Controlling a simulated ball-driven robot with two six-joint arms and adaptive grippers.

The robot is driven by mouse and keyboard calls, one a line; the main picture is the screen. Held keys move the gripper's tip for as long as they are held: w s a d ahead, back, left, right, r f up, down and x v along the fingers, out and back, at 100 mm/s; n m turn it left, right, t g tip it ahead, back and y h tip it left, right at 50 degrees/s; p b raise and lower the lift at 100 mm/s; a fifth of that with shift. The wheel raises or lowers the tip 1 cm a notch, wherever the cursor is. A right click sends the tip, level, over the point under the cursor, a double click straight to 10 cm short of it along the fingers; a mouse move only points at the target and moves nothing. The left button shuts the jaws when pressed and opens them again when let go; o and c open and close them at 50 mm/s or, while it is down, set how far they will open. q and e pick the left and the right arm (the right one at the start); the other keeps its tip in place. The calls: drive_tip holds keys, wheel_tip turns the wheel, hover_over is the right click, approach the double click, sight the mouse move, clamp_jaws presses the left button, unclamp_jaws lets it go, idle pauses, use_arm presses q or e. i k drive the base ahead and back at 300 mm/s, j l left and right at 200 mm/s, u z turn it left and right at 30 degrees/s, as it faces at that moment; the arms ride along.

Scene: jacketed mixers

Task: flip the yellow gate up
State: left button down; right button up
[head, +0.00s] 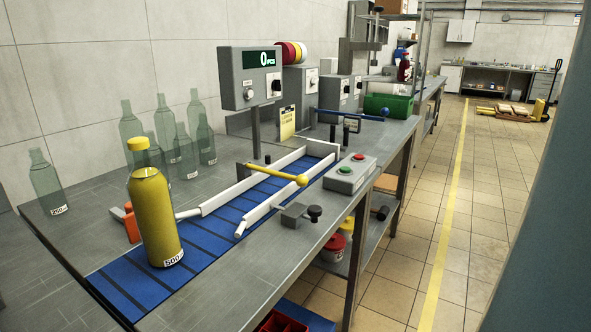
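The yellow gate (272,173) is a thin yellow bar with a round knob at its right end. It lies roughly level across the blue conveyor belt (215,217), between the white guide rails (275,205). A yellow-filled bottle (156,225) with a yellow cap stands upright on the belt in front of the gate, apart from it. Neither of my grippers is in view.
A blue bar (347,114) crosses farther along the line. A control box (350,174) with red and green buttons sits right of the belt. Empty bottles (165,134) stand at left. A blue-grey surface (540,230) fills the right edge.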

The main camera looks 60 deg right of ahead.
sight(302, 180)
drive_tip(key=z, duration=1.65)
